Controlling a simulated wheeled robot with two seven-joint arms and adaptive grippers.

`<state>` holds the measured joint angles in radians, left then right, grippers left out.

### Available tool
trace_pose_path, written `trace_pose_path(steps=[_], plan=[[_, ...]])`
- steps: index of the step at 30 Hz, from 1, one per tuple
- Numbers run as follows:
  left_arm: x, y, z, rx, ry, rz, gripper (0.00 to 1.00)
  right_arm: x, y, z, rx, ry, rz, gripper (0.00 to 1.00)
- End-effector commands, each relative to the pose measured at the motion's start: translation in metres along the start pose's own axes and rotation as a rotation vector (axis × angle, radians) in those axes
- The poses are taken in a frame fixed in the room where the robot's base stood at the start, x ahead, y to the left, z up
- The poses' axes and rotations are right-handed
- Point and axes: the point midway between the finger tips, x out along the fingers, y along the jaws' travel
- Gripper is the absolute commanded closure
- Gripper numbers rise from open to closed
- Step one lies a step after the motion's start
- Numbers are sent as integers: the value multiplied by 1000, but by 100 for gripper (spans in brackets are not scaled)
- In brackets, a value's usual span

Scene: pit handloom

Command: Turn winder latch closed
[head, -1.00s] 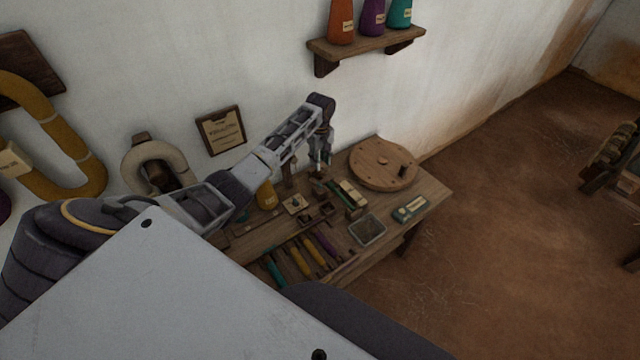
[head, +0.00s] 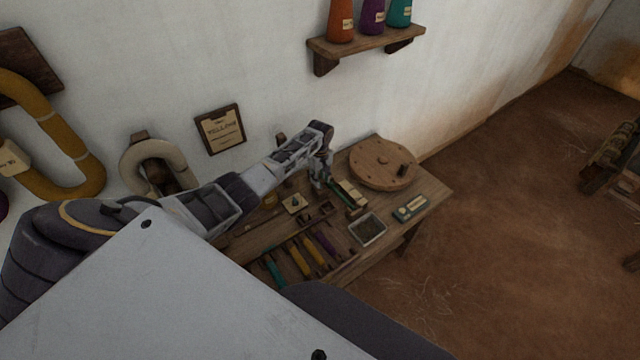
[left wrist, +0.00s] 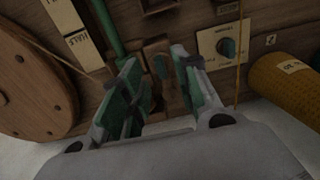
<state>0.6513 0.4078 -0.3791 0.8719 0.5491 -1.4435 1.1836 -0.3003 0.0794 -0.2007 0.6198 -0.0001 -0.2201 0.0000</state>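My left gripper (head: 322,182) is low over the middle of the bench, pointing down. In the left wrist view the left gripper (left wrist: 158,88) is open, its green-padded fingers apart. A small wooden fitting (left wrist: 157,52) with a dark, greenish upright piece (left wrist: 161,68) shows between and beyond the fingers. It looks like the winder with its latch, but I cannot tell the latch's position or whether a finger touches it. A plate (left wrist: 222,50) with a dark blue-green knob lies right of the fingers; the plate also shows in the head view (head: 294,204). My right gripper is not in view.
A round wooden disc (head: 383,160) lies at the bench's far right. A small tray (head: 367,230), a teal labelled box (head: 410,208) and several coloured spools (head: 301,260) lie nearer. A yellow cylinder (left wrist: 288,88) lies right in the wrist view. The wall is close behind.

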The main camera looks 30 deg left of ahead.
Motion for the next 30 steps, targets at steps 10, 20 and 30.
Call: trace_pose_path(steps=[10,20,30], plan=[[27,1,0,0,0,0,69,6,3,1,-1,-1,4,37],[31,1,0,0,1,1,69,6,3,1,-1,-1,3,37],[31,1,0,0,1,1,97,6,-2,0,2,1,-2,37]])
